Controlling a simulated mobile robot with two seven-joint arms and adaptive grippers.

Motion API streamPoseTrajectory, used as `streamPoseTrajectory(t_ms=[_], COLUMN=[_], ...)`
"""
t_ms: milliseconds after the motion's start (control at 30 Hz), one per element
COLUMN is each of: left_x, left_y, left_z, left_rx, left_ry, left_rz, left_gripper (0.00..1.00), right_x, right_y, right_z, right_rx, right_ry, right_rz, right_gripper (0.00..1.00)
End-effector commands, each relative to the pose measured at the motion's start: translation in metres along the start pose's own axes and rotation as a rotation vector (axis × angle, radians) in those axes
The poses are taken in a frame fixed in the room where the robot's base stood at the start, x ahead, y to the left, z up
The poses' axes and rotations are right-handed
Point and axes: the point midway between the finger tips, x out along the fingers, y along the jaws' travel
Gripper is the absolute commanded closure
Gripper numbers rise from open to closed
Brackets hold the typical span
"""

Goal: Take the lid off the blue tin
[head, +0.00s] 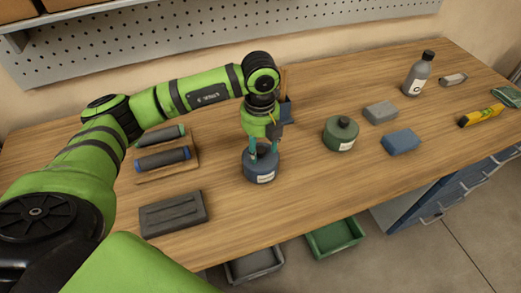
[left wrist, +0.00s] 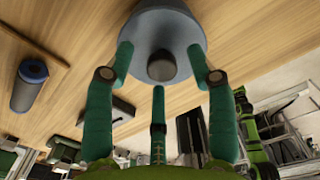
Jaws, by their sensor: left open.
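The blue tin (head: 261,168) stands upright on the wooden bench in the middle of the head view, with a pale label on its front. My left gripper (head: 263,150) points down over its lid. In the left wrist view the lid (left wrist: 184,32) shows as a blue-grey disc with a dark round knob (left wrist: 161,66). The fingers of my left gripper (left wrist: 160,62) are spread around the knob, apart from it, with their tips near the lid's edge. Whether the tips touch the lid cannot be told. My right gripper is in neither view.
A green tin (head: 341,134) stands to the right, with a grey block (head: 380,112) and a blue block (head: 401,142) beyond it. A wooden tray (head: 190,165) with rollers and a dark box (head: 173,214) lie left. A grey bottle (head: 417,76) stands far right.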

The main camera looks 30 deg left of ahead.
Motion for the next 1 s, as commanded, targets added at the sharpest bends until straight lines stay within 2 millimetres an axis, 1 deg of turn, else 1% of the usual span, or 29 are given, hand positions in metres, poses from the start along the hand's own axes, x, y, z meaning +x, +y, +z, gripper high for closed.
streamPoseTrajectory(t_ms=[33,133,367,400,467,500,867,1000], left_x=[0.0050,0.0121,0.0142,0.0141,0.0140,0.0140,0.0136,0.0101], left_y=[-0.0001,-0.0007,-0.0011,-0.0011,-0.0011,-0.0011,-0.0012,-0.0015], left_z=[-0.0007,-0.0007,-0.0005,-0.0006,-0.0006,-0.0007,-0.0005,-0.0003], left_rx=[0.001,0.003,0.004,0.003,0.004,0.004,0.003,0.003], left_ry=[0.002,0.001,0.000,0.000,0.000,0.000,0.000,-0.001], left_rz=[0.001,-0.001,-0.003,-0.003,-0.003,-0.003,-0.003,-0.004], left_gripper=[0.44,0.44,0.44,0.60,0.84,1.00,1.00,1.00], right_x=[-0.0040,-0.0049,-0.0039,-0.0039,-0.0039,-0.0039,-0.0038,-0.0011], right_y=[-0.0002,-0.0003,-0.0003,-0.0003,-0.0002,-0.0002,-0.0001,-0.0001], right_z=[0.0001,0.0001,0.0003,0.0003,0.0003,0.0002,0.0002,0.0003], right_rx=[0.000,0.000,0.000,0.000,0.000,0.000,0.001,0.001], right_ry=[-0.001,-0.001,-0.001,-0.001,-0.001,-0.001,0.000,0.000], right_rz=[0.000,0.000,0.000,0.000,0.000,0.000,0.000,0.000], right_gripper=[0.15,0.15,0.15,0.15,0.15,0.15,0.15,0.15])
